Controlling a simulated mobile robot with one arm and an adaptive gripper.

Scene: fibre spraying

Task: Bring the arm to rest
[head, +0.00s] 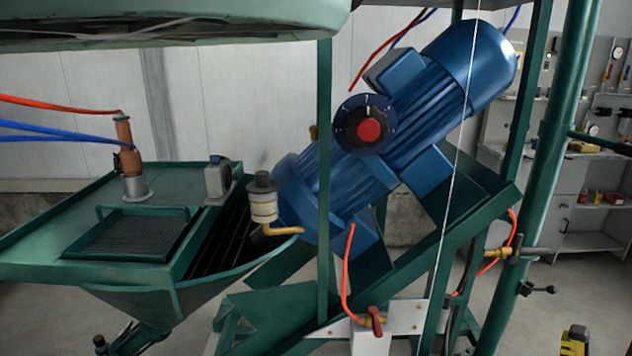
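My arm and my gripper do not show in the head view, so their pose and what the gripper holds cannot be seen. The view is filled by a green spraying machine. Its large blue motor (425,105) sits tilted on a green frame. A round black dial with a red button (369,131) is on the motor's side. To the left is a green hopper (75,240) with a grated lid (132,236).
A brown fitting (126,160) with red and blue hoses stands on the hopper. A red-handled valve (374,321) is low on the frame. A thick green post (540,180) rises at right. Grey shelves (590,215) stand behind.

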